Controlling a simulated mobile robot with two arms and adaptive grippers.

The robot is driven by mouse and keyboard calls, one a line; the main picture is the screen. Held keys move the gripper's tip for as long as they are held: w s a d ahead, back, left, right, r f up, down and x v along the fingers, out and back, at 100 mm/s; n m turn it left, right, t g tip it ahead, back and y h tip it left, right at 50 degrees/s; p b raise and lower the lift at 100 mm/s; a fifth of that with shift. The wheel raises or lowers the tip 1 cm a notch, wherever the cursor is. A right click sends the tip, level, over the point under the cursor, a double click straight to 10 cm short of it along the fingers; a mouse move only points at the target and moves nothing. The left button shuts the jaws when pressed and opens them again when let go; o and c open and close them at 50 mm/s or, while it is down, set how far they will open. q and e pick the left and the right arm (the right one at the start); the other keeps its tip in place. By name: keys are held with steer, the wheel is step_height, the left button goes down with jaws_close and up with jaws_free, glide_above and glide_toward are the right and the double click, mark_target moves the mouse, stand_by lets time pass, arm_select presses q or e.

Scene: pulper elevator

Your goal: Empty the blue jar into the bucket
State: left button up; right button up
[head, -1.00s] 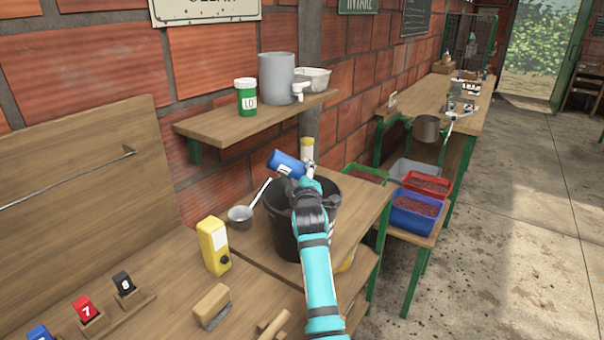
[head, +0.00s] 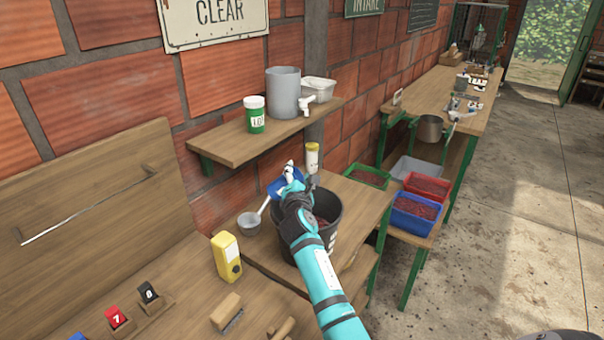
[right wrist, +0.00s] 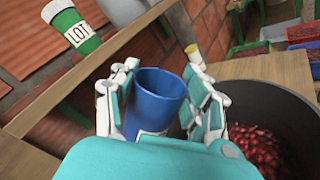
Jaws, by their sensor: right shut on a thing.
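The blue jar (right wrist: 158,100) is held between both fingers of my right gripper (head: 290,178). In the right wrist view its open mouth faces up, and the part of its inside that shows is plain blue. In the head view the jar (head: 280,186) is mostly hidden behind the gripper, above the left rim of the bucket. The black bucket (head: 330,238) stands on the wooden bench. Red bits lie inside the bucket (right wrist: 306,100), to the right of the jar in the right wrist view. My left gripper is not in view.
A shelf (head: 235,142) above holds a green LOT jar (head: 255,118) and a grey tank (head: 284,92). A metal ladle (head: 250,222), a white-and-yellow bottle (head: 312,158) and a yellow device (head: 227,257) stand near the bucket. Crates with red contents (head: 415,208) are at right.

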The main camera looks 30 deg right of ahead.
steer(key=n+p, duration=0.2)
steer(key=n, duration=0.1)
steer(key=r+n+p, duration=0.1)
steer(key=n+p, duration=0.1)
steer(key=n, duration=0.1)
steer(key=shift+w+a+r+n+p, duration=0.1)
steer(key=shift+w+a+n+p, duration=0.05)
steer(key=shift+n+p, duration=0.15)
steer(key=n, duration=0.1)
steer(key=f+n+p, duration=0.1)
steer(key=n, duration=0.1)
steer(key=shift+a, duration=0.1)
